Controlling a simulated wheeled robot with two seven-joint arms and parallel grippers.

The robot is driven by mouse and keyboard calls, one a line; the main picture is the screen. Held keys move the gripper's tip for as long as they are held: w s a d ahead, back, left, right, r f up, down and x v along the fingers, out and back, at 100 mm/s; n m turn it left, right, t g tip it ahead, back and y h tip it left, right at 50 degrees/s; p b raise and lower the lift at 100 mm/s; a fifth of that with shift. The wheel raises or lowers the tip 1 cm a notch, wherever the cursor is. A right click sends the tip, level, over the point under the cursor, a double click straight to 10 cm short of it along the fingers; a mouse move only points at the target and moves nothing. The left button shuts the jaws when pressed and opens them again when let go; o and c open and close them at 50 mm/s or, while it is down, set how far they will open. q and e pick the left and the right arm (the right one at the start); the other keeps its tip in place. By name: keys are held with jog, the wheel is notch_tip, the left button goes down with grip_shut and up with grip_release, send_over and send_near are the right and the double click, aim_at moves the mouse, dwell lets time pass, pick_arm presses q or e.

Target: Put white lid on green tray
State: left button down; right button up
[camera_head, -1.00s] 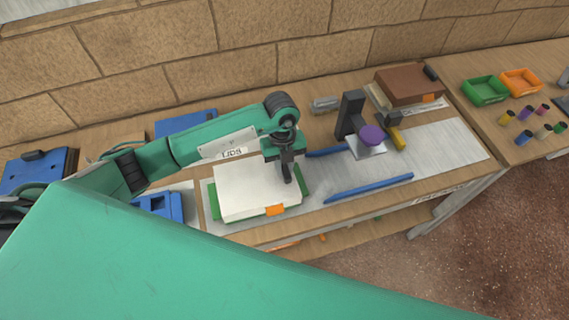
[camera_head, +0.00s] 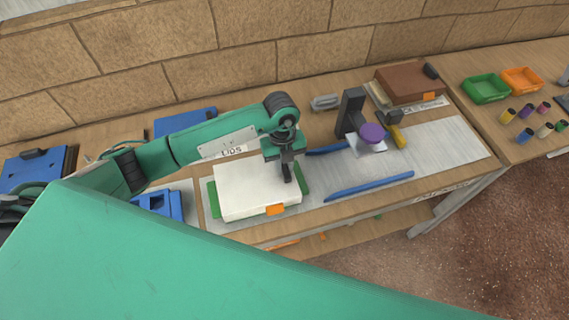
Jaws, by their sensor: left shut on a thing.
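The white lid (camera_head: 245,190) is a flat box-like cover with an orange tab (camera_head: 275,209) on its front edge. It lies over the green tray (camera_head: 213,200), whose green ends show at the left and right of the lid. The rest of the tray is hidden under the lid. My left gripper (camera_head: 287,176) points down at the lid's right part and is shut on it. I cannot tell whether the lid rests fully on the tray. My right gripper is not in view.
Blue rails (camera_head: 370,187) and a black stand with a purple knob (camera_head: 371,134) are right of the tray. A brown lid (camera_head: 408,84) lies at the back right. Green (camera_head: 485,89) and orange (camera_head: 520,80) trays and several coloured plugs sit on the right table.

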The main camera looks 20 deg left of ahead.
pick_arm(q)
jog(key=shift+f, duration=0.2)
jog(key=c, duration=1.2)
grip_release()
jog(key=shift+w+r+b, duration=0.15)
jog(key=shift+r+b, duration=0.15)
jog(key=shift+r, duration=0.2)
notch_tip(320, 180, up, 13)
jog(key=w+a+b, duration=0.1)
jog(key=b, duration=0.2)
jog(key=shift+w+f, duration=0.15)
jog(key=shift+w, duration=0.1)
jog(key=shift+a, duration=0.1)
